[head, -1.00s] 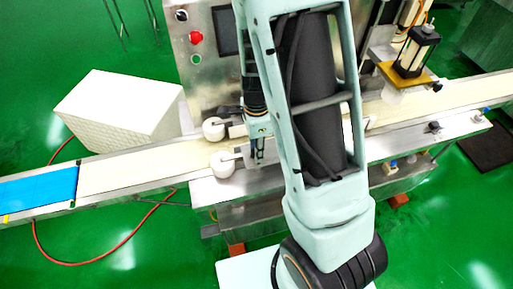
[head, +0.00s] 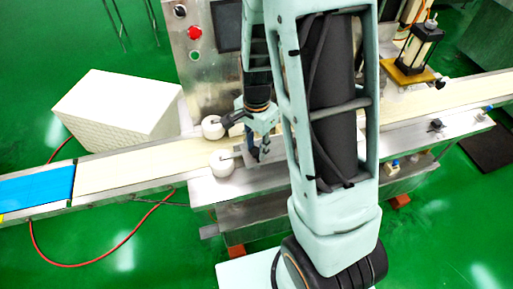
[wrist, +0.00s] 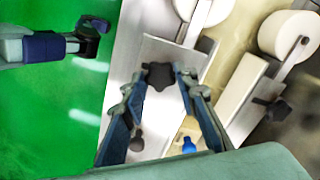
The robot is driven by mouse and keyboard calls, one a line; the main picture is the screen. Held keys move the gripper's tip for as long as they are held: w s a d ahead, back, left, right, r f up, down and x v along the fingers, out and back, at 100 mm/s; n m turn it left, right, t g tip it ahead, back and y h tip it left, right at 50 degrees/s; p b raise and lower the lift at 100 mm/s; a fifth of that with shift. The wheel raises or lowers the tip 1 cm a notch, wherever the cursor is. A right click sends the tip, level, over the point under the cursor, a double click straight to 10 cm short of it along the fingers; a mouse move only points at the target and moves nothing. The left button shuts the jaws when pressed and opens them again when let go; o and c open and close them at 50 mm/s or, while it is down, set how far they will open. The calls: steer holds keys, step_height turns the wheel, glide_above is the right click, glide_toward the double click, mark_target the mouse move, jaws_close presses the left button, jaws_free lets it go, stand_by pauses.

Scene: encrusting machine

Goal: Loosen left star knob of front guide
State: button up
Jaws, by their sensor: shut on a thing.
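The left star knob (wrist: 158,75) is a small black lobed knob on the metal plate of the front guide (wrist: 168,50), in the wrist view. My gripper (wrist: 160,76) has its two fingertips closed against the knob's sides, one left and one right. In the head view my gripper (head: 262,152) points down at the front guide, just right of the front white roller (head: 221,163). The knob is hidden or too small to tell there. Another dark knob (wrist: 136,143) shows between the fingers, lower in the wrist view.
A rear white roller (head: 212,127) and the rear guide's black knob (wrist: 270,108) are close by. The cream conveyor belt (head: 120,172) runs past the guides. A control panel with a red button (head: 194,33) stands behind. A white box (head: 118,112) is at left.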

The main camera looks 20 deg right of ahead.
mark_target(257, 150)
steer(key=n+b, duration=0.2)
steer(key=n, duration=0.5)
steer(key=n+b, duration=0.1)
steer(key=n, duration=0.6)
steer(key=shift+b, duration=0.3)
stand_by(0.4)
steer(key=o, duration=1.2)
steer(key=shift+c, duration=0.2)
steer(key=shift+r, duration=0.15)
step_height(257, 150, up, 12)
